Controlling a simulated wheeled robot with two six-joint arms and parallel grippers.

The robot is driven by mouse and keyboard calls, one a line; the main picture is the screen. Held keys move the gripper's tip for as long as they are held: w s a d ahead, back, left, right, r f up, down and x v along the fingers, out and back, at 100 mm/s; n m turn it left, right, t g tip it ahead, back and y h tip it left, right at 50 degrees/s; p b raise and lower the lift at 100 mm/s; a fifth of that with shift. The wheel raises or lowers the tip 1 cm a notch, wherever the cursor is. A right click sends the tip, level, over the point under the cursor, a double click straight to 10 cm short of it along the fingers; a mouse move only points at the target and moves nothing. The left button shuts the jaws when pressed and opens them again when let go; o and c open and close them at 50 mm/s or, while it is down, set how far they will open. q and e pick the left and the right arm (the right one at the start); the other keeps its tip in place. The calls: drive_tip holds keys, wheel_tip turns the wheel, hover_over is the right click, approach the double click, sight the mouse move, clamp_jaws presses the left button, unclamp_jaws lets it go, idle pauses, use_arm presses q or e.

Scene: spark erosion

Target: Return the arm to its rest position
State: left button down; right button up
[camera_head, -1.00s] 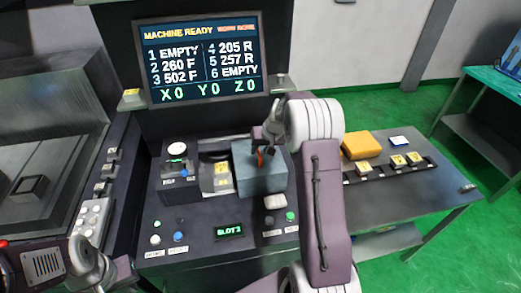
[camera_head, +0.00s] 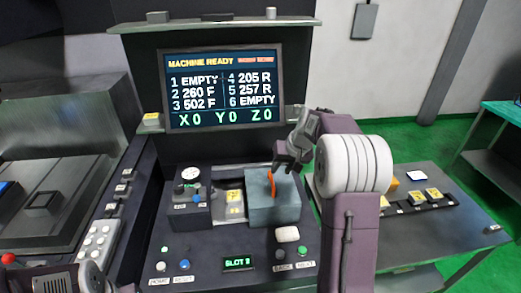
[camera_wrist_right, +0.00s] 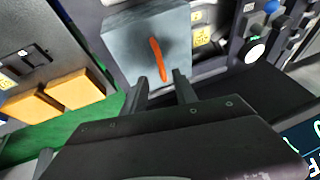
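My right gripper (camera_head: 284,166) hangs just above a blue-grey block (camera_head: 274,210) on the machine console. An orange upright piece (camera_head: 271,183) stands on top of the block. In the right wrist view the gripper's two fingers (camera_wrist_right: 160,90) are apart with nothing between them, and the orange piece (camera_wrist_right: 157,60) shows beyond the tips. The right arm rises from the bottom right and bends over the console. My left gripper (camera_head: 100,278) shows only partly at the lower left edge; its fingers cannot be made out.
A screen (camera_head: 222,88) reading MACHINE READY stands behind the console. A dial box (camera_head: 189,205) and buttons surround the block. A side table (camera_head: 440,240) at the right carries yellow-labelled pieces in a dark rack (camera_head: 420,200). A yellow box (camera_wrist_right: 75,90) shows in the right wrist view.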

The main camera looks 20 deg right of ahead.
drive_tip(key=s+a+n+g, duration=0.1)
drive_tip(key=s+a+n, duration=0.25)
drive_tip(key=a, duration=0.85)
drive_tip(key=s+a+f+g, duration=0.1)
drive_tip(key=s+f, duration=0.4)
drive_tip(key=s, duration=0.4)
drive_tip(key=s+a+f+g, duration=0.1)
drive_tip(key=s+f, duration=0.4)
drive_tip(key=s, duration=0.5)
drive_tip(key=shift+a+f+g+h, duration=0.3)
drive_tip(key=shift+a+f+g, duration=0.1)
drive_tip(key=shift+a, duration=0.1)
drive_tip(key=shift+s, duration=0.1)
drive_tip(key=shift+s, duration=0.1)
